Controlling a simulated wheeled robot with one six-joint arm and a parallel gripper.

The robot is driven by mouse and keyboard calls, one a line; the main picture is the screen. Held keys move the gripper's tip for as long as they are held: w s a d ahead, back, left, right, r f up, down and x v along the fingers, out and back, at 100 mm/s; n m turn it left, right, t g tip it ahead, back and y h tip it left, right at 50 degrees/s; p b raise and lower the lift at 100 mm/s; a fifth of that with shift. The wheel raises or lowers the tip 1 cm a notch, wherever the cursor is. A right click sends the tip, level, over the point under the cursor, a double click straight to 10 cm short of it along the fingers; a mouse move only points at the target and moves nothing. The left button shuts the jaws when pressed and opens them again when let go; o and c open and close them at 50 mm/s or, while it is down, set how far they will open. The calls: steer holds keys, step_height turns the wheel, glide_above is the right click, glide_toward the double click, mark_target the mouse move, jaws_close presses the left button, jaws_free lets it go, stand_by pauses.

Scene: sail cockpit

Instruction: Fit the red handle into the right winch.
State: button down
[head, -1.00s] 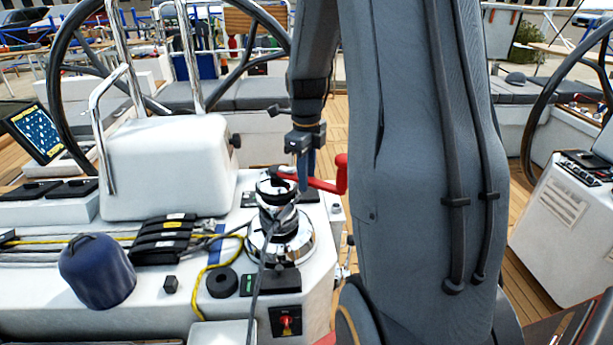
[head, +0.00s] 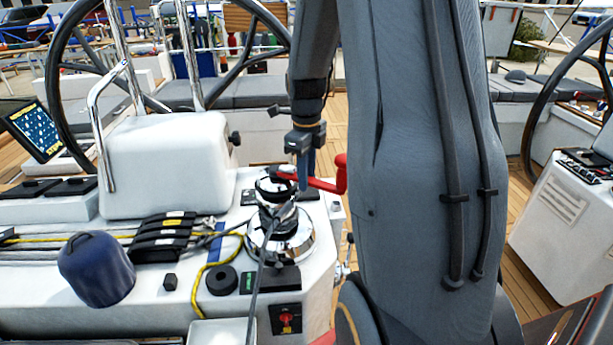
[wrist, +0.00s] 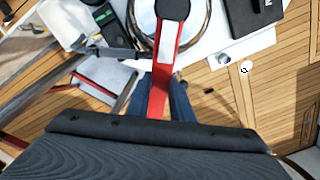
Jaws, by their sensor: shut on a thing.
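The red handle (head: 322,184) lies about level over the winch, its red grip standing up at the right end. The chrome winch (head: 281,243) stands on the white coaming with a dark line around its drum. My gripper (head: 303,172) points down and is shut on the handle's arm, just right of the winch top. In the wrist view the red handle (wrist: 162,75) runs between the blue fingers (wrist: 160,100), and its dark round head covers part of the chrome winch rim (wrist: 204,35). I cannot tell whether the head is seated in the socket.
A white box (head: 166,168) and steering wheel stand behind.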

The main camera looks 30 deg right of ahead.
steer(key=shift+f, duration=0.1)
steer(key=c, duration=1.5)
jaws_free()
steer(key=shift+o, duration=0.5)
steer(key=o, duration=0.4)
steer(key=shift+r+p, duration=3.3)
steer(key=shift+r, duration=1.25)
